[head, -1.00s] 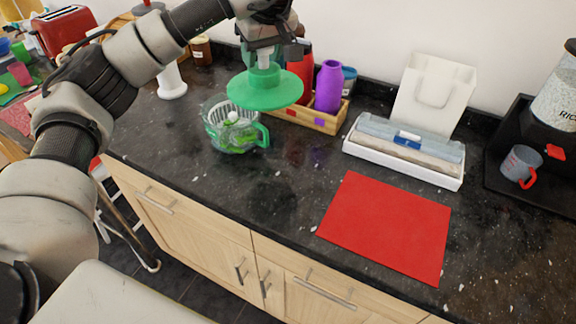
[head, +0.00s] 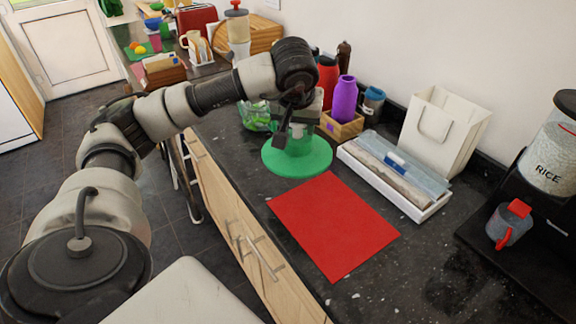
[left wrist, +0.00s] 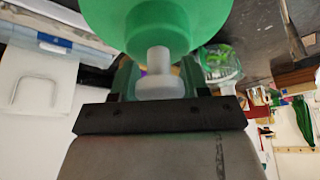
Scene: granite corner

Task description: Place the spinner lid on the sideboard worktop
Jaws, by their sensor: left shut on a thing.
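The spinner lid (head: 297,160) is a wide green disc with a pale knob. My left gripper (head: 297,128) is shut on the knob and holds the lid level over the dark sideboard worktop (head: 238,150), just behind the red mat. I cannot tell whether the lid touches the worktop. In the left wrist view the lid (left wrist: 155,22) fills the top, with the white knob (left wrist: 160,85) between the fingers. The clear spinner bowl with green in it (head: 255,117) stands to the left, partly hidden by my arm. My right gripper is not in view.
The red mat (head: 335,225) lies flat in front. A white tray with boxes (head: 395,175) and a white bag (head: 440,130) are to the right. A wooden caddy with bottles (head: 342,126) stands behind.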

